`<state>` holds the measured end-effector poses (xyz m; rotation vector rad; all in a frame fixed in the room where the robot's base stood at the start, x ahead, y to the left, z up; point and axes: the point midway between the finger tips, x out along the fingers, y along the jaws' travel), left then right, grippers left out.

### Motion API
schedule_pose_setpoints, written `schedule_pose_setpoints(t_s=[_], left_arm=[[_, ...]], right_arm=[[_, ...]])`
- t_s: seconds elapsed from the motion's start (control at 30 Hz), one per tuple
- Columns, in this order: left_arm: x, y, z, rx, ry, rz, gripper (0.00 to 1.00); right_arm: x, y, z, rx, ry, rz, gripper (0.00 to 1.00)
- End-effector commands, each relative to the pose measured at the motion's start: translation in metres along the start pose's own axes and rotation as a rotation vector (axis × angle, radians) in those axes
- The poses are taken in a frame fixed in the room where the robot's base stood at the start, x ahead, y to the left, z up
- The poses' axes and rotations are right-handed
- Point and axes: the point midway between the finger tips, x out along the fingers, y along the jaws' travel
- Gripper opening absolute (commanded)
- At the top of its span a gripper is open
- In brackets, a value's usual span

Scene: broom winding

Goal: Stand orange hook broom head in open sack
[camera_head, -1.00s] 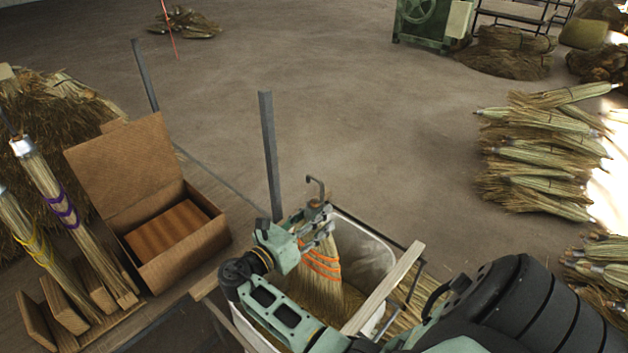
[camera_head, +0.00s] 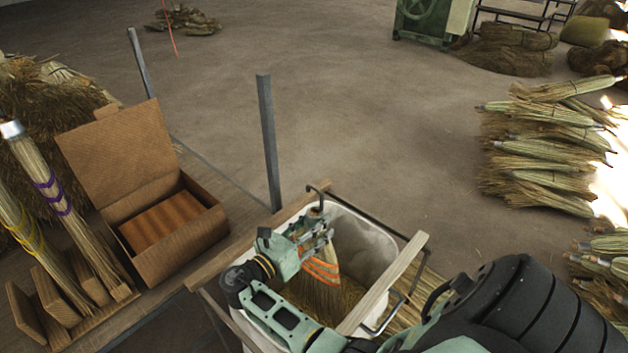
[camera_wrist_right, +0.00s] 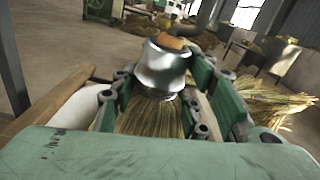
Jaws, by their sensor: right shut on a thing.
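The orange hook broom head (camera_head: 321,270) has straw bristles, orange bands and a metal cap with a hook at its top. It is upright with a slight tilt, its bristles down inside the open white sack (camera_head: 372,243). My right gripper (camera_head: 318,236) is shut on its upper part, just below the cap. In the right wrist view the metal cap (camera_wrist_right: 163,68) stands between the fingers. Whether the bristle tips touch the sack's bottom straw is hard to tell. My left gripper is not in view.
A wooden bar (camera_head: 385,285) and a dark metal frame edge the sack. An open cardboard box (camera_head: 180,255) and broom heads with purple (camera_head: 55,195) and yellow bands stand on the bench at left. Broom bundles (camera_head: 545,150) lie on the floor at right.

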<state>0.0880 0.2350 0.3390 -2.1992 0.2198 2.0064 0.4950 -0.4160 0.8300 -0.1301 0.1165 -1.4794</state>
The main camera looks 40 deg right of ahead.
Motion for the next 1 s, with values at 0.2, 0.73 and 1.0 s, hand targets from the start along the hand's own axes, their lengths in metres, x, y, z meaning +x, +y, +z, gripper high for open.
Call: schedule_pose_setpoints(t_s=[0.2, 0.73, 1.0], left_arm=[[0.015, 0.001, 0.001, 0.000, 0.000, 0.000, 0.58], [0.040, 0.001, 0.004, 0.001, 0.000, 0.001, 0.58], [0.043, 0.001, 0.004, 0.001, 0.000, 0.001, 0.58]], right_arm=[[0.000, 0.004, -0.019, 0.001, -0.002, 0.000, 0.00], [0.000, 0.009, -0.056, 0.001, -0.002, 0.000, 0.00], [0.000, 0.010, -0.060, 0.001, -0.002, 0.000, 0.00]])
